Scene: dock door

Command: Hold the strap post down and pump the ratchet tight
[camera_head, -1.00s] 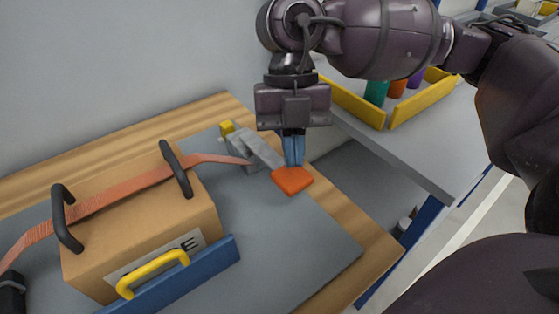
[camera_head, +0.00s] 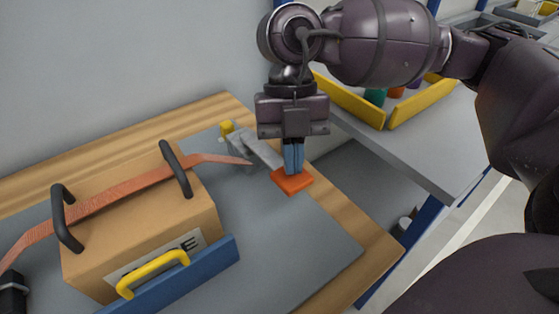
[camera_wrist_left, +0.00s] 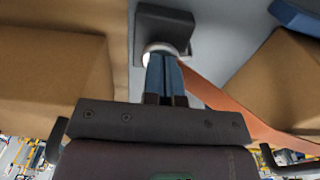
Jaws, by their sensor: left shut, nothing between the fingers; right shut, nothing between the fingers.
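The ratchet (camera_head: 250,146) has a grey body, a grey lever and an orange end pad (camera_head: 292,182). An orange strap (camera_head: 130,186) runs from it over a cardboard box (camera_head: 140,235). My right gripper (camera_head: 293,172) is shut and empty, pointing down with its blue fingertips at the orange pad; contact cannot be told for sure. In the left wrist view my left gripper (camera_wrist_left: 165,85) is shut and empty, its fingertips close to a dark block (camera_wrist_left: 165,25), likely the strap post, with a pale ring. The strap also passes beside these fingers (camera_wrist_left: 225,105).
The box has two black handles and stands behind a blue rail (camera_head: 180,280) with a yellow handle (camera_head: 153,272). A grey mat lies on the wooden bench (camera_head: 365,245). A yellow-edged tray (camera_head: 420,97) with coloured items stands on a side table at upper right.

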